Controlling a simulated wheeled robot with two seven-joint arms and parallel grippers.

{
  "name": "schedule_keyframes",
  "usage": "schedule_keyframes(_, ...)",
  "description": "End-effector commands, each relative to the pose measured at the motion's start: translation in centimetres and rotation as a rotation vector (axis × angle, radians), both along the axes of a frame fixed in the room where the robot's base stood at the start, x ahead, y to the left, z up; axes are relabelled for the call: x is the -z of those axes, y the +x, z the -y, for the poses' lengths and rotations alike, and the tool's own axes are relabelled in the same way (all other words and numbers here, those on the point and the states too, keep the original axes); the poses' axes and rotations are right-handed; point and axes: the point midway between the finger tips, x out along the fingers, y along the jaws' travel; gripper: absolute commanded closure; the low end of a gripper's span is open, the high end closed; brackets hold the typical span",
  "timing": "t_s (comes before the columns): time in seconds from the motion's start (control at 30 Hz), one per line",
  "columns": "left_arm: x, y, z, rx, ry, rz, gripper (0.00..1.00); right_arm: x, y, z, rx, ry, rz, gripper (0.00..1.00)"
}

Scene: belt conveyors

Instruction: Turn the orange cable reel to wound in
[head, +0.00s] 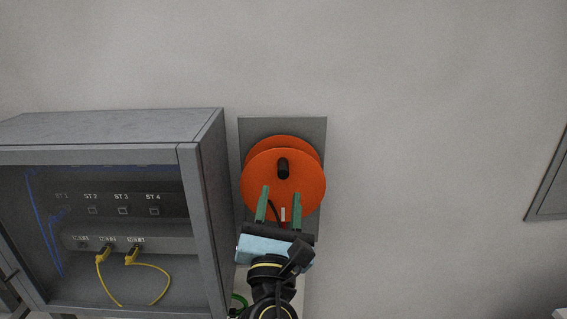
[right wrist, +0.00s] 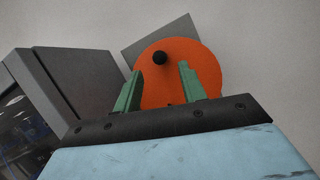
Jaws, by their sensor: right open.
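The orange cable reel (head: 299,181) is mounted on a grey plate (head: 311,128) on the wall, with a black knob (head: 283,168) on its front face, above the disc's centre. A small white mark shows low on the disc, and a dark cable shows near it. My right gripper (head: 281,194) is open, its two green fingers in front of the lower part of the reel, below the knob. In the right wrist view the reel (right wrist: 170,90) and knob (right wrist: 159,58) show beyond the fingers, with nothing between them. Whether the fingers touch the disc is unclear. My left gripper is out of view.
A grey open-fronted cabinet (head: 190,155) stands close to the left of the reel, with yellow cables (head: 160,268) plugged in inside. A grey panel (head: 553,185) is on the wall at far right. The wall between reel and panel is clear.

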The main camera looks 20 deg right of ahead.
Motion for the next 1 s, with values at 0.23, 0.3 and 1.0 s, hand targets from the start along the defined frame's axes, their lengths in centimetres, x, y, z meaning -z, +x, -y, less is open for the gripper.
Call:
schedule_keyframes(0.23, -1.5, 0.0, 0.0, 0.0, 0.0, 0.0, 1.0, -2.1, 4.4, 1.7, -0.002, 0.0, 0.001, 0.59)
schedule_keyframes(0.3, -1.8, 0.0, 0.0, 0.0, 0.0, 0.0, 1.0, -2.4, 5.3, 2.1, -0.002, 0.0, 0.001, 0.59)
schedule_keyframes(1.0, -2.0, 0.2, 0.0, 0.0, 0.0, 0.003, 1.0, -2.8, 6.8, 2.7, -0.003, 0.002, -0.002, 0.84)
